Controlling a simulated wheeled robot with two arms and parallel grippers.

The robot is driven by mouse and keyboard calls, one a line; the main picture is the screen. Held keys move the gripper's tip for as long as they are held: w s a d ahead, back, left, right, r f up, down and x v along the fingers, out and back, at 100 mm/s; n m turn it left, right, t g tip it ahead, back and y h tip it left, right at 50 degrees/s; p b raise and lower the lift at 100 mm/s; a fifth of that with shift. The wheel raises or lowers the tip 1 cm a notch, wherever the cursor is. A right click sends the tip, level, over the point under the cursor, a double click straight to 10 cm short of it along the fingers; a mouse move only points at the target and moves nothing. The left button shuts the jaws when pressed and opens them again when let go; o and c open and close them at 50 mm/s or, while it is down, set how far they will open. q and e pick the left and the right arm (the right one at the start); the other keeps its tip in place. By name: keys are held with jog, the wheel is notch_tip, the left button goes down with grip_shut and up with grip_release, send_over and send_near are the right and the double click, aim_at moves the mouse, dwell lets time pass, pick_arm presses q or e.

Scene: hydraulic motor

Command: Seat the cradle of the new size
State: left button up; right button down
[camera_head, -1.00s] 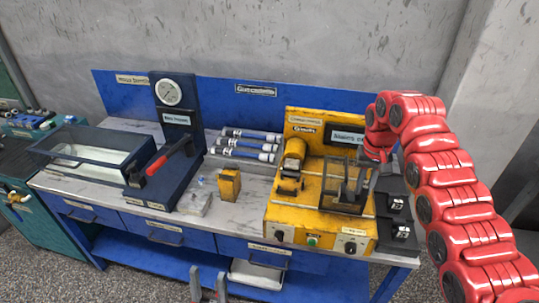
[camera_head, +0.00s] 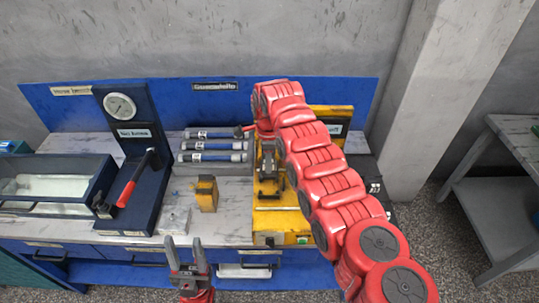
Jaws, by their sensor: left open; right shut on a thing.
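My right arm reaches in from the right, and its gripper (camera_head: 268,172) points down over the yellow machine (camera_head: 272,222). I cannot tell whether this part touches the machine. The arm covers much of the machine's right side. My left gripper (camera_head: 187,260) is open and empty, low in front of the bench. A black block (camera_head: 374,187) shows at the machine's right.
A small yellow block (camera_head: 206,193) and a pale plate (camera_head: 174,220) lie left of the machine. Blue-and-white cylinders (camera_head: 212,157) lie behind them. A press with a gauge (camera_head: 120,106) and red lever (camera_head: 127,193) stands left. A glass-walled tank (camera_head: 60,182) is further left.

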jog(key=shift+f, duration=0.5)
notch_tip(320, 180, down, 7)
jog(key=b, duration=0.5)
jog(key=shift+r, duration=0.15)
jog(key=shift+f+b, duration=1.25)
jog(key=shift+f, duration=0.25)
jog(key=c, duration=0.7)
grip_release()
jog(key=shift+s+d, duration=0.1)
jog(key=shift+r, duration=0.15)
